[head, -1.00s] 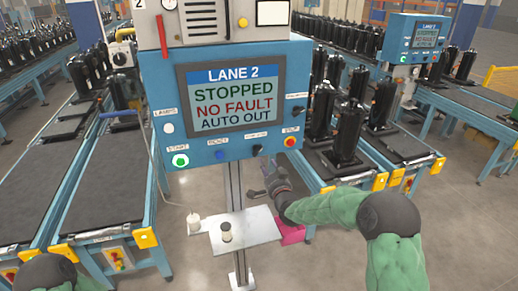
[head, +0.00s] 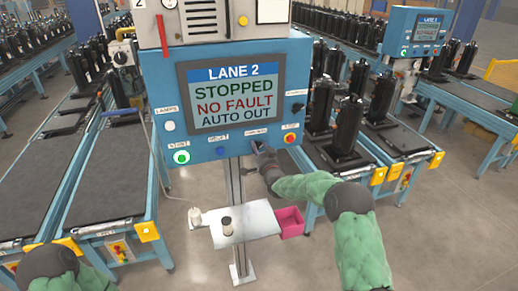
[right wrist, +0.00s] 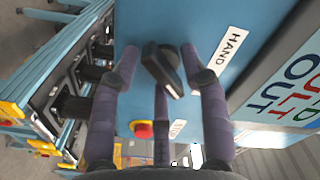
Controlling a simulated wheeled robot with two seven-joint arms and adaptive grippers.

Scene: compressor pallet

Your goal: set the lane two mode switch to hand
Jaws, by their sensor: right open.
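The lane two panel (head: 210,157) is a blue box whose screen (head: 232,97) reads STOPPED, NO FAULT, AUTO OUT. Its black mode switch (right wrist: 163,68) shows in the right wrist view, beside a white HAND label (right wrist: 230,57). The switch's bar lies slanted in that view. My right gripper (head: 260,150) is at the panel's lower edge, in front of the switch and largely hiding it in the head view. In the right wrist view my right gripper (right wrist: 165,70) is open, its fingers on either side of the switch; contact cannot be told. My left gripper is out of view.
A red button (head: 290,138) is right of the switch, a blue button (head: 221,151) and green button (head: 181,157) left. Another black selector (head: 298,107) is higher right. A small shelf (head: 257,220) and pink bin (head: 290,222) are below. Conveyors with black compressors flank the panel.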

